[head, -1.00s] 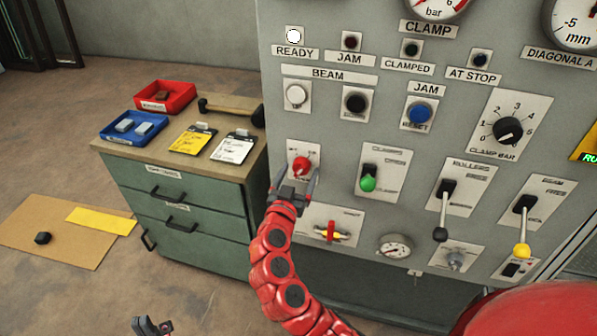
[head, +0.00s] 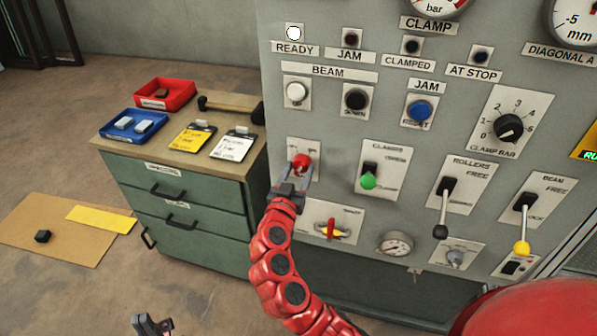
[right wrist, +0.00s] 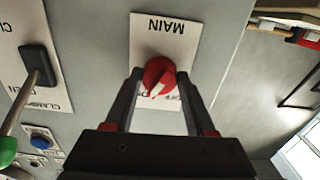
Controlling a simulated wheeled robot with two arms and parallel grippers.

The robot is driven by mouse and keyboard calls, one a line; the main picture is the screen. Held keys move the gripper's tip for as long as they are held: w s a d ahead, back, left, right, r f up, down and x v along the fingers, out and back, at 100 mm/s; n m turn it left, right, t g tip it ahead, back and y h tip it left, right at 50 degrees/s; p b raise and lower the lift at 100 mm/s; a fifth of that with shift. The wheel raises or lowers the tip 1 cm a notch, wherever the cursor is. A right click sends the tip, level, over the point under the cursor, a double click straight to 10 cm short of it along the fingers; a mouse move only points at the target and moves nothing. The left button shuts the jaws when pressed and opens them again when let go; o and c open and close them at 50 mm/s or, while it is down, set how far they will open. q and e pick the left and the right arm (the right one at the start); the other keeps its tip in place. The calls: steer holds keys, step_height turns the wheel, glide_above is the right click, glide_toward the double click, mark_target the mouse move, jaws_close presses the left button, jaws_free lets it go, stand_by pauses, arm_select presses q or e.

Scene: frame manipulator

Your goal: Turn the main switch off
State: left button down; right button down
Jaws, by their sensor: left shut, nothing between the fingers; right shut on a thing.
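The main switch is a red rotary knob (head: 301,161) on a white plate at the lower left of the grey panel. It also shows in the right wrist view (right wrist: 159,76), where its "MAIN" label appears upside down. A white mark shows on the knob; the position lettering beside it is partly hidden. My right gripper (head: 294,166) has its fingers on either side of the knob, shut on it; the fingers also show in the right wrist view (right wrist: 160,92). My left gripper (head: 144,320) is at the bottom edge, shut and empty, away from the panel.
A lever with a green ball (head: 368,181) sits right of the switch. A red and yellow handle (head: 331,230) is below it. A green drawer cabinet (head: 185,205) with trays and notes stands to the left. A cardboard sheet (head: 50,245) lies on the floor.

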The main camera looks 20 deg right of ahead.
steer(key=n+b, duration=0.1)
steer(key=n, duration=0.1)
steer(key=shift+n, duration=0.3)
steer(key=n, duration=0.2)
steer(key=shift+r+n, duration=0.1)
steer(key=shift+n, duration=0.3)
steer(key=n, duration=0.3)
steer(key=shift+n, duration=1.6)
steer(key=shift+c, duration=1.2)
jaws_free()
